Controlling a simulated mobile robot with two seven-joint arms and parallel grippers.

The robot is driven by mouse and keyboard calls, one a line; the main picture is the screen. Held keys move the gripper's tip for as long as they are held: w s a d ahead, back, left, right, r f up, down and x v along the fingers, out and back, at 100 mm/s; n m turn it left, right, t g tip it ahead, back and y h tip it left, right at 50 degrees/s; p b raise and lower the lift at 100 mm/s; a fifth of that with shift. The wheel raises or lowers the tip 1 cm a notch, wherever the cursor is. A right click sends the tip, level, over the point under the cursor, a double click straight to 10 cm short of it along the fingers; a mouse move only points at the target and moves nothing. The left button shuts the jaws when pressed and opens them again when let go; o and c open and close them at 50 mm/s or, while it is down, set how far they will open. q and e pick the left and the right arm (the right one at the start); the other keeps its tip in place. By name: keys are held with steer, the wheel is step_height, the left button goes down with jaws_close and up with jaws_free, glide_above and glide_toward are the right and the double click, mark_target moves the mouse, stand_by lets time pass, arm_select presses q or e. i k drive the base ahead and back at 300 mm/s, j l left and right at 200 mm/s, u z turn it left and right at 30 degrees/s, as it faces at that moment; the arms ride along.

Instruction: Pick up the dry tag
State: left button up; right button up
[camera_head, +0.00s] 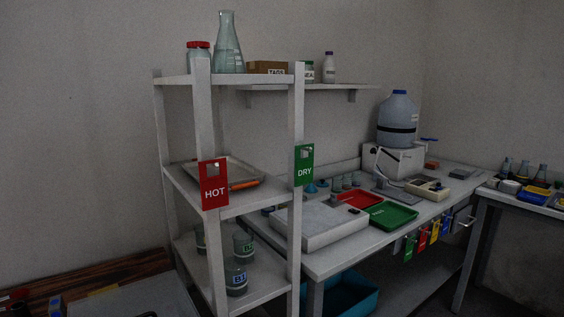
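The green tag marked DRY (304,165) hangs on the front right post of the white shelf rack, about level with the middle shelf. It has a hole near its top. A red tag marked HOT (213,184) hangs on the front left post, to the left of the green one. Neither of my grippers shows in the head view.
The rack (260,209) holds a tray on its middle shelf, and bottles below. Behind it stands a bench (410,218) with red and green trays (394,214) and coloured tags (423,241) along its front. A teal bin (350,294) sits underneath.

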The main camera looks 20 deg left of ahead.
mark_target(303, 167)
steer(key=i+l+u, duration=0.5)
steer(key=u, duration=0.25)
